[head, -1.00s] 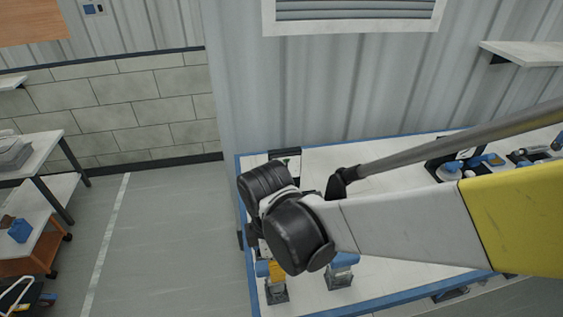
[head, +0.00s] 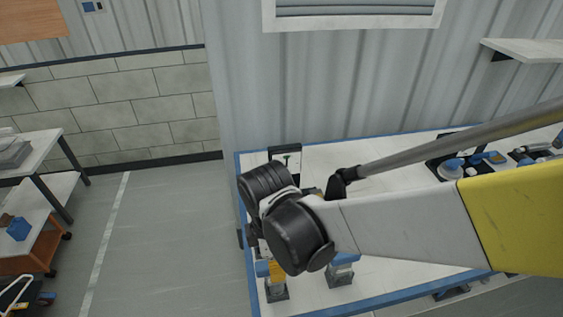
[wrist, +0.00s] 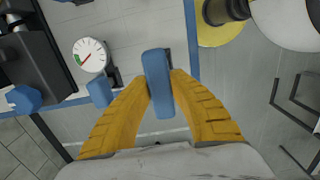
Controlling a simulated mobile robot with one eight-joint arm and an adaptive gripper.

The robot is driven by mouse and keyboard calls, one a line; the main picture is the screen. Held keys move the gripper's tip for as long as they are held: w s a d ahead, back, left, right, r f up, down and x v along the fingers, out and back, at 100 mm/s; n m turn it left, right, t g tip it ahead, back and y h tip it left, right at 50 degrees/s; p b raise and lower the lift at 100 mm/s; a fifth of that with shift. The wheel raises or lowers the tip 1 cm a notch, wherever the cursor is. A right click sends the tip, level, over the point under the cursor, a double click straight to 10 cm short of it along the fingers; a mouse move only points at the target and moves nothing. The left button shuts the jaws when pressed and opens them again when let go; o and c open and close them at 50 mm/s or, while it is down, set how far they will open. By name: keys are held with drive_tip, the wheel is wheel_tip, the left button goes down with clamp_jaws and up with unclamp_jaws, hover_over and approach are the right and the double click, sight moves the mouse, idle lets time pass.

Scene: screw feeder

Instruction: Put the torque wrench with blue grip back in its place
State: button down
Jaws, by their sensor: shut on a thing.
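My gripper (wrist: 161,82) has its yellow fingers closed around an upright-looking blue grip (wrist: 158,95), seen nearly end-on in the wrist view. I take it to be the torque wrench's grip; its shaft and lower end are hidden. In the head view my arm covers most of the wrench, and a yellow finger (head: 277,270) shows below my wrist. A black stand (head: 277,292) is under the fingers at the bench's front left. Whether the wrench touches it cannot be told.
A second blue-topped tool stands in a black stand (head: 340,279) to the right on the white bench (head: 385,265). The wrist view shows a round dial (wrist: 90,55) and another blue piece (wrist: 99,92) close by. Dark trays (head: 450,170) with parts lie at the bench's right.

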drive_tip(key=c, duration=1.2)
unclamp_jaws()
drive_tip(key=shift+f, duration=0.1)
drive_tip(key=shift+c, duration=0.2)
wheel_tip(320, 180, up, 12)
drive_tip(key=shift+a, duration=0.3)
drive_tip(key=d+f+m+t+b, duration=0.1)
drive_tip(key=d+m+t, duration=0.6)
drive_tip(key=d+m, duration=1.3)
drive_tip(key=shift+w+d+m+y+b, duration=0.3)
drive_tip(key=shift+w+d+m+b, duration=0.1)
drive_tip(key=shift+d, duration=0.75)
